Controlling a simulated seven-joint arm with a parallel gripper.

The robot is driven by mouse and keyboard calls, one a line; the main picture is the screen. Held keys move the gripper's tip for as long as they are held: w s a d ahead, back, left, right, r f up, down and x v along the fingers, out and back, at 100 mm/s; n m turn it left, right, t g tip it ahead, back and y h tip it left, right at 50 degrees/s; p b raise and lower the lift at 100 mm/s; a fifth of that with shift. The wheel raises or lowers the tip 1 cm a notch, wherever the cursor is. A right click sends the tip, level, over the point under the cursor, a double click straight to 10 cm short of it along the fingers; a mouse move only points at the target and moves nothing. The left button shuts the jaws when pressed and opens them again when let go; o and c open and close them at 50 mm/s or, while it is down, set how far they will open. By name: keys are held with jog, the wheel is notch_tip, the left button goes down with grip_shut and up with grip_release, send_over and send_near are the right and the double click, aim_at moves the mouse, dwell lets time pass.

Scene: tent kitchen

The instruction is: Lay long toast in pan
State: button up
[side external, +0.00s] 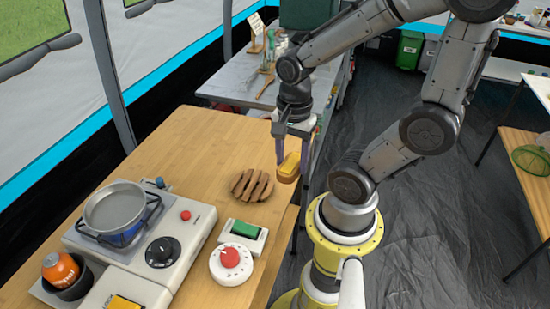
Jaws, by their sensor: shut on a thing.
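My gripper (292,157) points down over the right edge of the wooden table. It is shut on a piece of toast (288,172), brown at the sides with a yellow top, held between the two fingers. I cannot tell its full length, as a finger covers part of it. The pan (114,207) is a round grey metal pan at the left, on the burner of a white stove (165,245). The inside that shows looks empty. My gripper is well to the right of the pan and farther back.
A round slatted wooden piece (252,185) lies on the table (190,150) between my gripper and the stove. A green-topped block (244,230), a white timer with a red knob (231,263) and an orange canister (60,268) stand near the front. The table's back part is clear.

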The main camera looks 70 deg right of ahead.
jog(key=shift+s+a+r, duration=0.25)
jog(key=shift+s+r, duration=0.1)
jog(key=shift+s, duration=0.4)
jog(key=shift+r, duration=0.1)
jog(key=w+r+n, duration=0.1)
jog(key=w+r, duration=0.6)
jog(key=w, duration=0.5)
jog(key=n, duration=0.5)
send_over(118, 211)
jog(key=s, duration=0.1)
jog(key=f, duration=0.9)
jog(key=shift+s+d+f, duration=0.1)
jog(key=shift+d+f, duration=0.05)
jog(key=shift+d, duration=0.05)
jog(key=shift+w+a+f, duration=0.15)
jog(key=shift+w+f, duration=0.4)
jog(key=shift+f, duration=0.05)
jog(key=shift+w+f, duration=0.1)
jog(key=shift+f, duration=1.55)
jog(key=shift+f, duration=0.15)
